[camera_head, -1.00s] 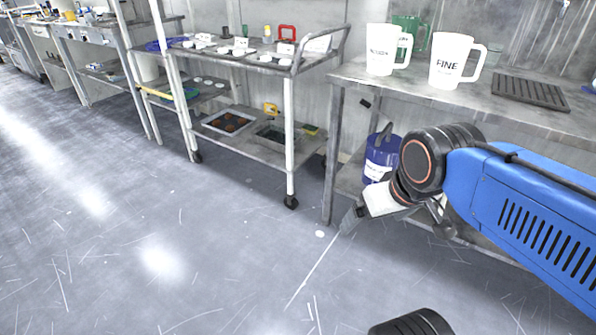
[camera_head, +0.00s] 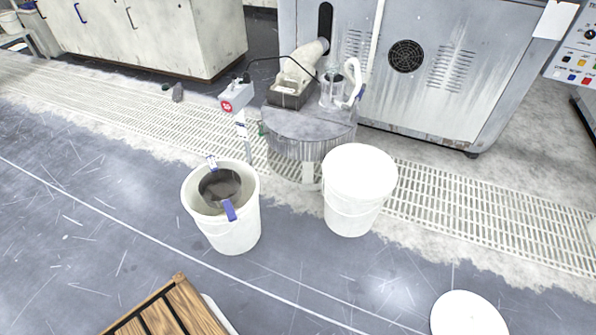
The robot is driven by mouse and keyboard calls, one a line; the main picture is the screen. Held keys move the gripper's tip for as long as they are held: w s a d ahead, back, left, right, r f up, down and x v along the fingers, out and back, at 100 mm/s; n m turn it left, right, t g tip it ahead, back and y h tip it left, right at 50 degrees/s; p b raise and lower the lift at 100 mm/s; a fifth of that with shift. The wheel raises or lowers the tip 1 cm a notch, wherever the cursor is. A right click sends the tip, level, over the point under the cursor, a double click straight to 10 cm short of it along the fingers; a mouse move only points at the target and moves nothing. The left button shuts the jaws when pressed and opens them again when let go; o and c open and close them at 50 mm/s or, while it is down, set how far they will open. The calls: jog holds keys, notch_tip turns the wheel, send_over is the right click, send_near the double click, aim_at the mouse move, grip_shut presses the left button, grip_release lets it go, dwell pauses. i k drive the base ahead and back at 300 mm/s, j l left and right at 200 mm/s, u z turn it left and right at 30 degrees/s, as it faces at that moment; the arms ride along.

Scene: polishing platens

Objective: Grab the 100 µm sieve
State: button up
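A round, dark-meshed thing that looks like a sieve (camera_head: 219,184) sits in the mouth of an open white bucket (camera_head: 231,238) at the left of centre. It has a blue-purple tab at its front, over the bucket's rim, and a small pale and blue tab at the back. No 100 µm marking can be read on it. My gripper and arm are not in view now.
A white bucket (camera_head: 352,220) with a closed top stands to the right. Behind them are a grey drum-like stand (camera_head: 310,135) holding a tray and a clear jug, a floor grating, and a large grey machine (camera_head: 440,95). A wooden slatted thing (camera_head: 165,312) and white disc (camera_head: 467,315) are at the bottom.

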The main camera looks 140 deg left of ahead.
aim_at(221, 189)
jog(key=u, duration=4.75)
jog(key=k+j, duration=0.1)
jog(key=j, duration=0.2)
jog(key=k+j+u, duration=0.15)
jog(key=j, duration=0.15)
